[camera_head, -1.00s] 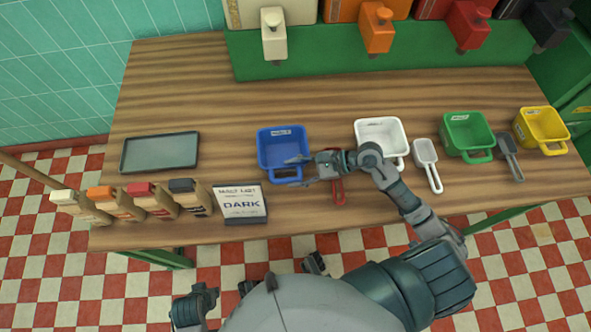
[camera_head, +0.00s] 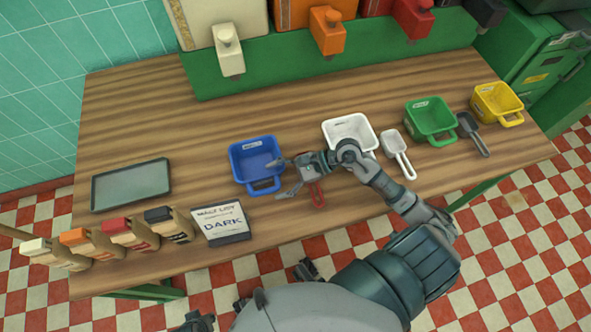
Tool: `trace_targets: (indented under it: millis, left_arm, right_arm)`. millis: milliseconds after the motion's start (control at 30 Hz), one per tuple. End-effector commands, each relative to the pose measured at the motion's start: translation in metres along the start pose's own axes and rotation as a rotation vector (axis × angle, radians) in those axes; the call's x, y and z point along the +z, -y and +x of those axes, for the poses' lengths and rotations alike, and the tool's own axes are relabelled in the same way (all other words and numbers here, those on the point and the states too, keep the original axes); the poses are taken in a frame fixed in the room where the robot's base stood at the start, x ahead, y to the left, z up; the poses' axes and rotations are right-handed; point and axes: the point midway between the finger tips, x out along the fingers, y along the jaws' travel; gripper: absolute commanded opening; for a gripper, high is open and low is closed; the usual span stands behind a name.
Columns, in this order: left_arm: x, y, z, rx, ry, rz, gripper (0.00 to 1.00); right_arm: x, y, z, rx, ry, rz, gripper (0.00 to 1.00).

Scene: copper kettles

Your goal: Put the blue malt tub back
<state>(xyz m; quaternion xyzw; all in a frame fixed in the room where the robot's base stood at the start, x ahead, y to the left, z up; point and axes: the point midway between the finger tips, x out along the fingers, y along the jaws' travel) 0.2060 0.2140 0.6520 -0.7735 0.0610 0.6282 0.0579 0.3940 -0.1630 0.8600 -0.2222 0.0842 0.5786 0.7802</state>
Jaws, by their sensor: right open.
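The blue tub (camera_head: 245,163) stands upright on the wooden table, left of the white tub (camera_head: 340,130). Its handle (camera_head: 262,187) points toward the table's front edge. My right gripper (camera_head: 274,180) is open at the right of this handle. One finger lies over the tub's front right corner and the other is near the handle's right end. I cannot tell whether they touch it. The gripper partly covers a red scoop (camera_head: 318,192) on the table.
Green (camera_head: 428,116) and yellow (camera_head: 495,99) tubs stand to the right, with white (camera_head: 398,150) and grey (camera_head: 473,135) scoops. A dark tray (camera_head: 131,185) lies left. A "DARK" card (camera_head: 221,222) stands in front. Coloured dispensers (camera_head: 328,35) line the back.

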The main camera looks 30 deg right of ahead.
Motion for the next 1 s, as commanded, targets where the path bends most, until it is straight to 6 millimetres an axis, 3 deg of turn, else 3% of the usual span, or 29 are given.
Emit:
trace_targets:
  millis: [200, 400, 600, 1000]
  left_arm:
    - [0.000, 0.000, -0.002, 0.000, 0.000, 0.000, 0.27]
    - [-0.003, 0.000, -0.006, 0.000, -0.013, 0.000, 0.27]
    - [-0.002, 0.000, -0.003, 0.000, -0.009, 0.001, 0.27]
    - [0.001, 0.001, 0.000, -0.001, 0.001, 0.003, 0.27]
  right_arm:
    - [-0.002, 0.000, -0.052, 0.001, -0.005, 0.003, 0.79]
    - [-0.001, 0.000, -0.086, 0.001, -0.002, 0.002, 0.79]
    - [0.002, -0.001, -0.098, 0.003, -0.003, -0.001, 0.79]
    - [0.000, 0.000, -0.100, 0.001, 0.000, 0.000, 0.79]
